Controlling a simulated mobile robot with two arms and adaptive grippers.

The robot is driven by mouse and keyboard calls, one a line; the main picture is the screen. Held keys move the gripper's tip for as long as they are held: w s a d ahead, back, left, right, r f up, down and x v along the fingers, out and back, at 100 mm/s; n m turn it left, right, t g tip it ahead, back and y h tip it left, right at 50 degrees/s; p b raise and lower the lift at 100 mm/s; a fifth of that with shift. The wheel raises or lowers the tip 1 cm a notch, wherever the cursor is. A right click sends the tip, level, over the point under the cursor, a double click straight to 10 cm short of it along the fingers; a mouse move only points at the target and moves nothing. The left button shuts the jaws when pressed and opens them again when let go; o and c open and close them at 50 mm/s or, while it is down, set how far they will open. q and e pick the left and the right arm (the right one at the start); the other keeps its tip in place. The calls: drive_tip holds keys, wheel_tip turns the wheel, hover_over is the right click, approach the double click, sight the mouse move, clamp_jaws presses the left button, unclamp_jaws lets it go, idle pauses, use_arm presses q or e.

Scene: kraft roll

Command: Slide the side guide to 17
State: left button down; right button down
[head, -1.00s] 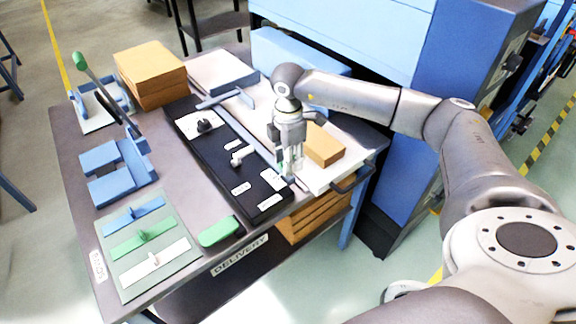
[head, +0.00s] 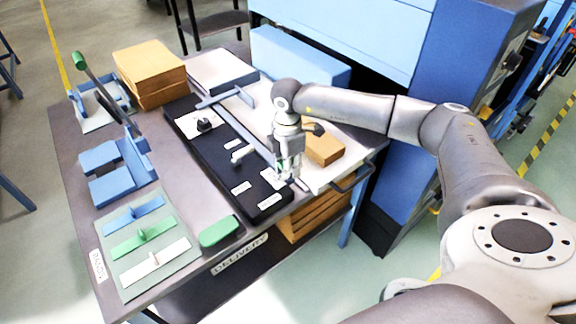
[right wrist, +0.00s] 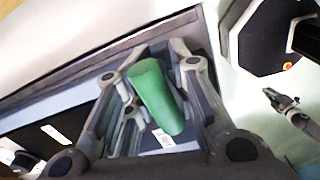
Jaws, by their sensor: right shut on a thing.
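My right gripper (head: 287,176) is low at the front end of the black panel, beside the white board. In the right wrist view its fingers (right wrist: 155,105) are shut on a green cylindrical handle (right wrist: 158,97), which stands between them. In the head view the handle is mostly hidden by the gripper. A long grey rail (head: 255,132) runs along the panel's right edge, with a blue-grey crosspiece (head: 224,98) near its far end. I cannot tell for sure which part is the side guide, and no scale number is readable. My left gripper is not in view.
The black panel (head: 215,150) carries knobs and white labels. An orange block (head: 323,148) sits on the white board (head: 318,180), right of my gripper. Blue brackets (head: 120,175), a mat (head: 160,265) with coloured pieces and a green block (head: 219,231) lie to the left.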

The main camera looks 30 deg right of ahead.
drive_tip(key=shift+w+r, duration=0.3)
drive_tip(key=shift+w, duration=0.1)
drive_tip(key=c, duration=1.5)
unclamp_jaws()
drive_tip(key=shift+s, duration=0.2)
wheel_tip(320, 180, up, 12)
drive_tip(key=shift+r, duration=0.1)
